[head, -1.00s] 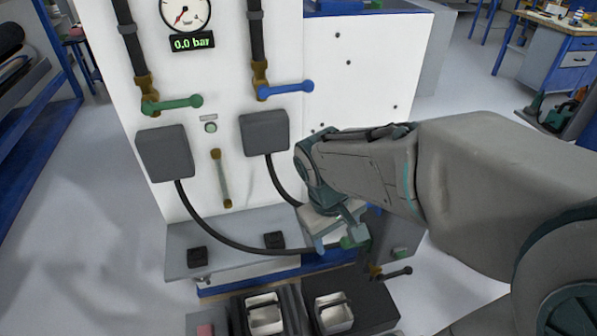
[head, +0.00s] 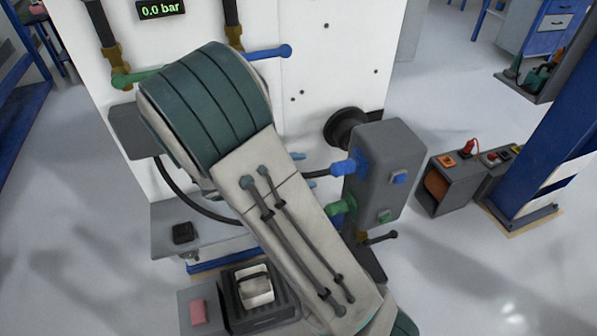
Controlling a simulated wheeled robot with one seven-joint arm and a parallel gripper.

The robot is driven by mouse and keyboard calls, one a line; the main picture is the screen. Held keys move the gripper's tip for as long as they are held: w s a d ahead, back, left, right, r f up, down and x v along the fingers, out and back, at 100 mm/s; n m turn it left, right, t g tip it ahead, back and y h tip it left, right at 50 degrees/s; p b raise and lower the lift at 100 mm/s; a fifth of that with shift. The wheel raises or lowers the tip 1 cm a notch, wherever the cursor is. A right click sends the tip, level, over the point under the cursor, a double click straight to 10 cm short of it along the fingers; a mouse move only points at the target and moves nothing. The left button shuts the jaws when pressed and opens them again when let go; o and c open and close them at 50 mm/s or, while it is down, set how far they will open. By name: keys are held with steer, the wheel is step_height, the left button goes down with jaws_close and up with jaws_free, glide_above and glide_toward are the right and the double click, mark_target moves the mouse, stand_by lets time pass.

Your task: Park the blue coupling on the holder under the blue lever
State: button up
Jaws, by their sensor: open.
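The blue coupling (head: 344,168) sits on the left face of a grey box (head: 385,172), with a black hose running left from it. A green coupling (head: 342,206) is just below. My gripper (head: 302,171) is mostly hidden behind my arm. Two small blue tips, which look like its fingertips, show apart above and below the hose, left of the blue coupling; I cannot tell whether they touch it. The blue lever (head: 268,52) is on the white panel, its left end behind my arm. The area below it, where the holder would be, is hidden by my arm.
A green lever (head: 133,78) and a grey housing (head: 130,131) are left of my arm. A dark block (head: 184,232) stands on the grey shelf (head: 165,215). A black tray (head: 262,312) holds a white container. The floor right of the grey box is clear up to some cases (head: 448,183).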

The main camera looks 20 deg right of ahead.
mark_target(330, 172)
steer(key=x, duration=1.3)
steer(key=shift+f, duration=0.1)
steer(key=shift+c, duration=0.3)
steer(key=c, duration=1.1)
steer(key=shift+a, duration=0.3)
steer(key=shift+s+a+p, duration=0.1)
steer(key=shift+a+p, duration=0.45)
steer(key=shift+a, duration=1.55)
steer(key=shift+a, duration=0.1)
